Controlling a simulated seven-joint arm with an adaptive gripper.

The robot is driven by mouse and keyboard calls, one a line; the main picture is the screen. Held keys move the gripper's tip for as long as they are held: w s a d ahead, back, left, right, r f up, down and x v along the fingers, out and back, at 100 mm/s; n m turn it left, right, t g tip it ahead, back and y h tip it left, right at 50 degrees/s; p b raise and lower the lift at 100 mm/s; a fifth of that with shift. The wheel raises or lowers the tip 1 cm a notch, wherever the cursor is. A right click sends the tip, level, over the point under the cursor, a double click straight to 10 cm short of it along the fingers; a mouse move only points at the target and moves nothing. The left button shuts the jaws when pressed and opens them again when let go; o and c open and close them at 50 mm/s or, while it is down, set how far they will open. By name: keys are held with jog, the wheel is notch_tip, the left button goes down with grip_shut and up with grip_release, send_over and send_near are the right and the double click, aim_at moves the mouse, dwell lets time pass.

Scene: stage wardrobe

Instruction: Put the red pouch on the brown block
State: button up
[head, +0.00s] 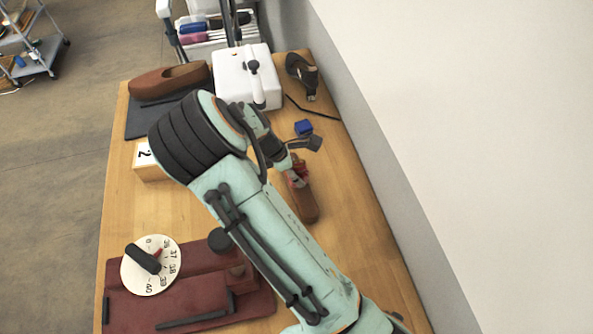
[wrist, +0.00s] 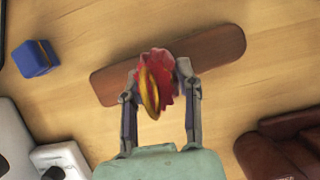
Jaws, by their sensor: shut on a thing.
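The red pouch (wrist: 163,68), with a yellow part on its near side, sits between the two fingers of my gripper (wrist: 157,82), which is shut on it. In the head view only a little of the pouch (head: 299,179) shows beyond my arm. The brown block (wrist: 212,54) is long, flat and round-ended. In the wrist view the pouch overlaps the block's middle-left part and hides some of it. In the head view the block (head: 305,204) lies on the table, partly hidden by my gripper. I cannot tell whether the pouch touches it.
A small blue box (head: 303,128) lies beyond the block. A white machine (head: 232,78), a brown shoe-like form (head: 180,78) and a dark heeled shoe (head: 300,72) stand at the back. A dark red case (head: 190,298) with a dial (head: 157,281) is front left. A wall borders the right.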

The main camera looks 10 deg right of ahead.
jog(key=shift+f, duration=0.2)
jog(key=o, duration=1)
jog(key=shift+o, duration=0.2)
jog(key=shift+r, duration=0.1)
jog(key=v, duration=1.2)
jog(key=s+d+r+m+y, duration=0.1)
jog(key=s+r+m+y, duration=0.1)
jog(key=s+m, duration=0.6)
jog(key=s+d+r+m+y, duration=0.1)
jog(key=s+r+m+y, duration=0.2)
jog(key=s, duration=1.3)
notch_tip(320, 180, up, 3)
jog(key=m, duration=0.5)
jog(key=shift+s+d+f, duration=0.15)
jog(key=shift+s+d, duration=0.2)
